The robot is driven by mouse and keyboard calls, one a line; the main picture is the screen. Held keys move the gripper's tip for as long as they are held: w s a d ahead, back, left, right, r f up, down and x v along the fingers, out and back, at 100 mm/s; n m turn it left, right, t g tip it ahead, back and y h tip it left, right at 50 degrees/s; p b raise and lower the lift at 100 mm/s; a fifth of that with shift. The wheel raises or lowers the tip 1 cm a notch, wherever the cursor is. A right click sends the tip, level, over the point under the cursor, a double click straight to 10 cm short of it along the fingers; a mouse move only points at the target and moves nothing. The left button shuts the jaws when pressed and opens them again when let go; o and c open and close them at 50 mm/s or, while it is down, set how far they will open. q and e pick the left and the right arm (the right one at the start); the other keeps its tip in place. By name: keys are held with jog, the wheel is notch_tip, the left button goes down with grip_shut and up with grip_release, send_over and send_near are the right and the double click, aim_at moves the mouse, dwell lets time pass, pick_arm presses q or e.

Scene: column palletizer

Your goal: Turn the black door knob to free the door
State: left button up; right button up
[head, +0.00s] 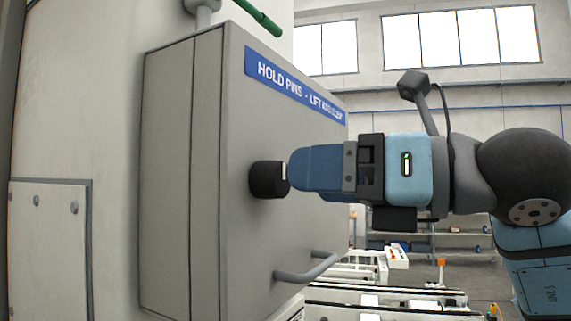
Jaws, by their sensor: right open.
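The black door knob (266,180) sticks out from the grey cabinet door (240,120). A small white mark shows on its right side. My right gripper (296,172) comes in from the right, with its blue fingers pointing at the knob. The fingertips are at the knob's outer end in the picture; I cannot tell whether they touch it. The gripper is open, though one finger largely hides the other from this side. The door lies flush with the cabinet body (180,180). My left gripper is out of view.
A grey bar handle (308,268) sticks out low on the door. A blue sign (292,84) is fixed near the door's top. A green lever (257,17) stands above the cabinet. Conveyors (385,298) and shelves (455,240) are in the background.

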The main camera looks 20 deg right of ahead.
aim_at(284, 179)
jog(key=shift+p+x, duration=0.35)
jog(key=shift+x, duration=1.9)
jog(key=shift+c, duration=0.2)
jog(key=c, duration=0.9)
